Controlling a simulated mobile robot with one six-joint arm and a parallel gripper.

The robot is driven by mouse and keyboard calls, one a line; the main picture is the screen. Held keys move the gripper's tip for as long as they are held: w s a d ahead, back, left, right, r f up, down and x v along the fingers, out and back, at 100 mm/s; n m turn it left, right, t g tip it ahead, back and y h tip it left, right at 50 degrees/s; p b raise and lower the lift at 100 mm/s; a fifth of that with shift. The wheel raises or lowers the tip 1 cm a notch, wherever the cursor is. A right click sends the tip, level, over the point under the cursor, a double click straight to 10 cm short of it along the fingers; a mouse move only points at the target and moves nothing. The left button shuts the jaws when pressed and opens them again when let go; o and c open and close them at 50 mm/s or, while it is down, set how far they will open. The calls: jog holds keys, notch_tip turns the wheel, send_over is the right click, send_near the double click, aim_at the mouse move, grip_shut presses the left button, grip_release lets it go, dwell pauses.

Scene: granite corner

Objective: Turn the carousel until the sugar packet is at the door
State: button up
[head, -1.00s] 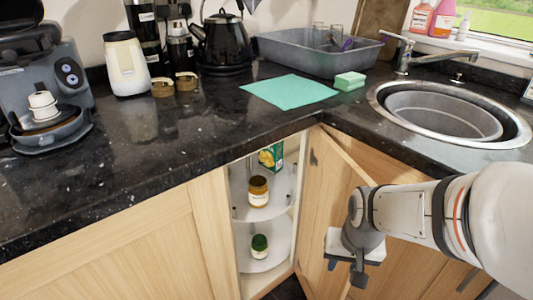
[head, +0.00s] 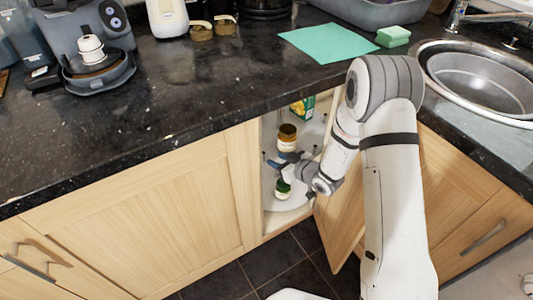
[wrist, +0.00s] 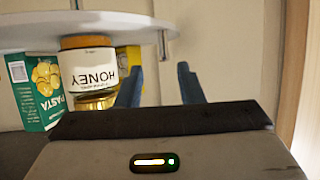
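The carousel (head: 285,203) is a set of round pale shelves inside the open corner cupboard. A green-lidded jar (head: 283,188) is lower down. In the wrist view, the honey jar (wrist: 90,70) and pasta box (wrist: 38,88) are ahead and left, with a pale shelf edge (wrist: 105,22) above. A yellow item is partly hidden behind the honey jar. I cannot identify a sugar packet. My gripper (head: 281,163) reaches into the cupboard; its blue fingers (wrist: 159,85) are apart and empty.
The open cupboard door (head: 340,215) stands right of the opening, close to my arm. The dark worktop (head: 150,110) overhangs above. A teal cloth (head: 324,43), green sponge (head: 393,36) and sink (head: 480,75) are on top. Dark floor tiles are below.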

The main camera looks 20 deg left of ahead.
aim_at(264, 156)
jog(key=x, duration=0.2)
jog(key=b+x, duration=0.1)
jog(key=x, duration=0.5)
jog(key=shift+s+a+r, duration=0.1)
jog(key=shift+s+a, duration=0.05)
jog(key=shift+s, duration=0.1)
grip_shut()
jog(key=shift+s, duration=0.1)
